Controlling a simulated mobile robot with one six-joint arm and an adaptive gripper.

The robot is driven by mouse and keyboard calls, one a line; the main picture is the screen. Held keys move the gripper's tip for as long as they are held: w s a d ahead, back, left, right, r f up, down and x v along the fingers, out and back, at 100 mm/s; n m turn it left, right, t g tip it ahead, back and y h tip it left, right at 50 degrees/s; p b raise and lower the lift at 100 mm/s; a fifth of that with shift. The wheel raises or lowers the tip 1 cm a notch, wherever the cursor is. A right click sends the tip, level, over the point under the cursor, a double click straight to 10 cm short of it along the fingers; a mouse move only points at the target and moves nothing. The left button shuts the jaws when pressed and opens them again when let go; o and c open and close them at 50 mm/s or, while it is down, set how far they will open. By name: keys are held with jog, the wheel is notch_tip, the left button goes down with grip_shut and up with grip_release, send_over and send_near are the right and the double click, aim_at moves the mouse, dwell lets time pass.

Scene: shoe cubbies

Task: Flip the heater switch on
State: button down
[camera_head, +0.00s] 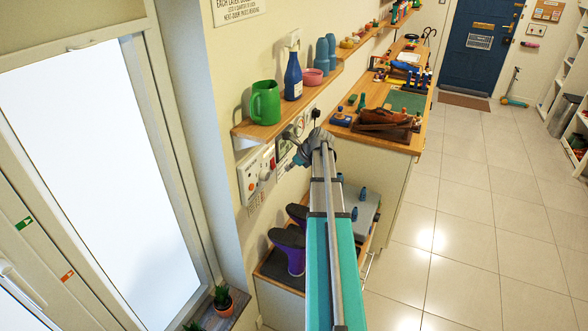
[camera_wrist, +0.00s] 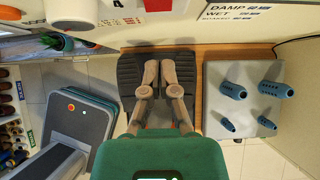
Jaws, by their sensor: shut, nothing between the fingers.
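A white switch panel (camera_head: 248,181) is fixed to the wall below the shelf in the head view, with small red and dark parts on it. Which part is the heater switch is too small to tell. My gripper (camera_head: 297,161) is close to the wall, right of this panel, and partly hidden by my arm. In the wrist view my gripper (camera_wrist: 160,64) has its two fingers together with nothing between them. A white knob-like part (camera_wrist: 72,10) shows at the top left of this view, apart from the fingers.
Purple boots (camera_head: 288,249) stand upturned below my arm. A grey box with blue pegs (camera_wrist: 244,98) is beside them. The wooden shelf (camera_head: 283,112) overhangs the panel and carries a green mug (camera_head: 265,103) and a blue spray bottle (camera_head: 293,76).

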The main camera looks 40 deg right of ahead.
aim_at(273, 164)
jog(key=shift+w+a+f, duration=0.2)
jog(key=shift+w+a, duration=0.1)
jog(key=shift+w, duration=0.4)
jog(key=shift+w+a+f, duration=0.15)
jog(key=shift+w+a, duration=0.1)
jog(key=shift+w, duration=0.4)
jog(key=shift+w+a+f, duration=0.2)
jog(key=shift+w+a, duration=0.1)
jog(key=shift+w, duration=0.4)
jog(key=shift+b, duration=0.3)
